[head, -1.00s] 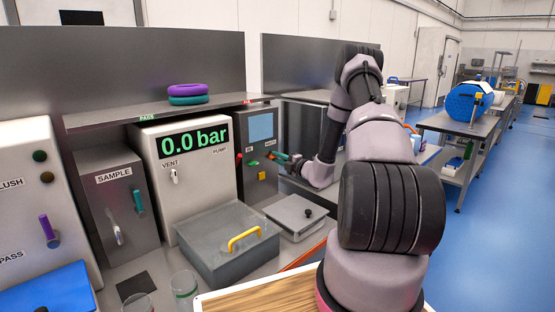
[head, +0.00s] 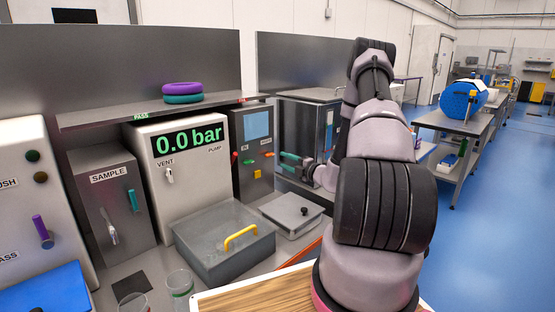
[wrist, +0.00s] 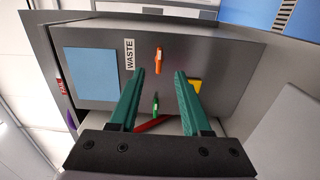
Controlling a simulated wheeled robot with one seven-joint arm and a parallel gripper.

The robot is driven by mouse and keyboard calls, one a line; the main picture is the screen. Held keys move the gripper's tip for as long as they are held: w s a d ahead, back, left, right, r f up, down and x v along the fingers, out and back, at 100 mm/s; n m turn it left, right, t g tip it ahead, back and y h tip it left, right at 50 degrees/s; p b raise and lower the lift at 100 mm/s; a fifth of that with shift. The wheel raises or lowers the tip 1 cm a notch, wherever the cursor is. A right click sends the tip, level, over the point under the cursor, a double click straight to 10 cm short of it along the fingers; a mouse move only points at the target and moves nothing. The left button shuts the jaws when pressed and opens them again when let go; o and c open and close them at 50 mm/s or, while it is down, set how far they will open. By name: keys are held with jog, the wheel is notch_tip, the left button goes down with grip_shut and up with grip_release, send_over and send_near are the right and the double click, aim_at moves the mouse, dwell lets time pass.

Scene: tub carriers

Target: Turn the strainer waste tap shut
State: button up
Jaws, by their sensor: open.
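The waste tap is a small orange handle (wrist: 158,60) beside the WASTE label (wrist: 130,54) on a grey strainer panel; it lies across the panel. It also shows as an orange handle in the head view (head: 267,154). My gripper (wrist: 160,73) has teal fingers, open and empty. In the wrist view the orange handle lies between and just beyond the fingertips. In the head view my gripper (head: 280,160) is at the panel's right, with a small gap to the handle.
A lidded grey box (head: 210,250) with yellow handle and a flat lidded tray (head: 285,220) stand on the bench below.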

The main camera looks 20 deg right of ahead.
jog(key=shift+v, duration=1.7)
jog(key=s+a+r+n+g+y, duration=0.3)
jog(key=a+r+n+g, duration=0.1)
jog(key=a+r+n, duration=0.45)
jog(key=s+a+r+n+g+y, duration=0.4)
jog(key=a+r+n+g, duration=0.1)
jog(key=a+r+n, duration=0.35)
jog(key=s+a+r+n+g+h, duration=0.2)
jog(key=s+a+r+n, duration=0.1)
jog(key=s+n, duration=0.25)
jog(key=s+a+r+n+g+h, duration=0.1)
jog(key=s+a+r+n+g, duration=0.15)
jog(key=s+n, duration=0.3)
jog(key=s+d+r+n+t+h, duration=0.2)
jog(key=s+d+r+n+h, duration=0.1)
jog(key=s+n, duration=0.4)
jog(key=s+d+r+n+t+h, duration=0.2)
jog(key=s+r+n+h, duration=0.3)
jog(key=n, duration=0.5)
notch_tip(320, 180, up, 2)
jog(key=s, duration=0.2)
jog(key=shift+s+d+n+h, duration=0.3)
jog(key=shift+d+n+h, duration=0.05)
jog(key=shift+n+h, duration=0.05)
jog(key=shift+r, duration=0.15)
